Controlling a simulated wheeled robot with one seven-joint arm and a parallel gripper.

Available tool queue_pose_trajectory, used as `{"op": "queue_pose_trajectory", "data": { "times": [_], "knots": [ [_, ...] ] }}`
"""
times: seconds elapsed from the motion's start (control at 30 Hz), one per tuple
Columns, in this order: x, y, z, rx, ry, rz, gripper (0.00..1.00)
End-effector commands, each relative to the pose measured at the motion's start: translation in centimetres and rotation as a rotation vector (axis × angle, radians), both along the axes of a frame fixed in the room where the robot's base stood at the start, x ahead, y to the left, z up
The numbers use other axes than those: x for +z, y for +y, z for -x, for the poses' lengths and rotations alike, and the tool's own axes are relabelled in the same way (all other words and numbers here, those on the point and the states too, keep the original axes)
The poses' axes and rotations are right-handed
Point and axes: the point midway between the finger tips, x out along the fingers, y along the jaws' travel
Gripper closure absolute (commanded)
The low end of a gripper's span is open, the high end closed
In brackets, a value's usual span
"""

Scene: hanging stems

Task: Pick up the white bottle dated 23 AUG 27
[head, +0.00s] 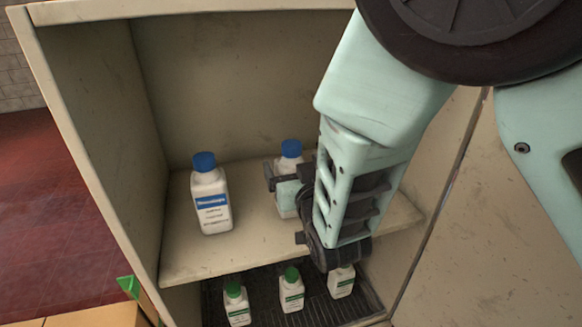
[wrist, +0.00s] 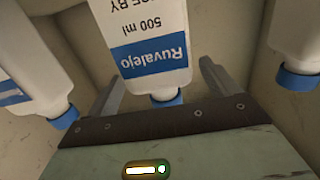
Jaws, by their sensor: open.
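A white bottle with a blue cap (wrist: 140,25) is in the middle of the wrist view, upside down in the picture. Its label reads "Ruvalejo" and "500 ml", with part of a "BY" line; no date is readable. My gripper (wrist: 163,80) is open, with one finger on either side of this bottle. I cannot tell whether either finger touches it. In the head view my arm partly covers a blue-capped white bottle (head: 291,149). Another white bottle (head: 211,197) stands upright to its left on the upper shelf; its small print is unreadable.
Blue-capped white bottles flank my gripper in the wrist view, at left (wrist: 28,60) and right (wrist: 292,42). The cabinet shelf (head: 245,248) has bare room at its front. Green-capped bottles (head: 291,293) stand on the level below. Cabinet walls enclose the sides.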

Motion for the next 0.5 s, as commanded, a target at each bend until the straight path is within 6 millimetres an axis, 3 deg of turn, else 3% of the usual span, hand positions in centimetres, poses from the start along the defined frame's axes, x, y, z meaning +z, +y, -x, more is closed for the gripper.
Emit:
{"op": "queue_pose_trajectory", "data": {
  "times": [0.2,0.5],
  "knots": [
    [0.2,0.9,-2.9,-0.001,-0.001,0.002,0.13],
    [0.1,1.0,-3.3,0.0,0.0,0.0,0.13]
  ]
}}
